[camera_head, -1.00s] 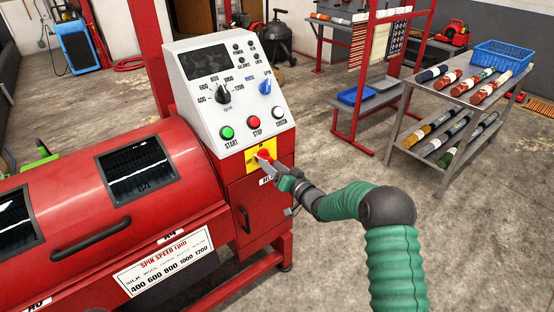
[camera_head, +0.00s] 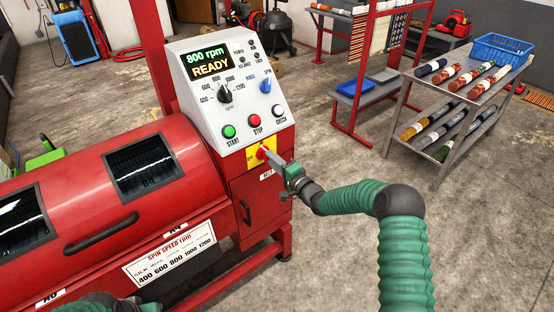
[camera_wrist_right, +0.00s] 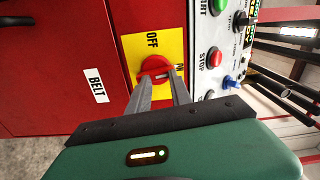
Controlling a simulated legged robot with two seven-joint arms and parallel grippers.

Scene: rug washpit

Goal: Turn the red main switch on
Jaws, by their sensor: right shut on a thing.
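The red main switch (camera_head: 262,152) sits on a yellow plate (camera_head: 250,158) below the buttons of the washer's grey panel. My right gripper (camera_head: 269,157) reaches it from the right and is shut on it. In the right wrist view the red knob (camera_wrist_right: 153,66) lies at the tips of the two grey fingers, beside the printed OFF; the ON label is partly hidden by a finger. The panel display (camera_head: 208,64) is lit and reads 800 rpm READY. Part of my left gripper (camera_head: 132,303) shows at the bottom left edge; its jaws are unclear.
Green START (camera_head: 229,131), red STOP (camera_head: 254,121) and white CHECK (camera_head: 279,111) buttons sit just above the switch. A black speed dial (camera_head: 225,94) and a blue dial (camera_head: 265,85) are higher up. A grey cart (camera_head: 412,118) with rolled rugs stands at the right.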

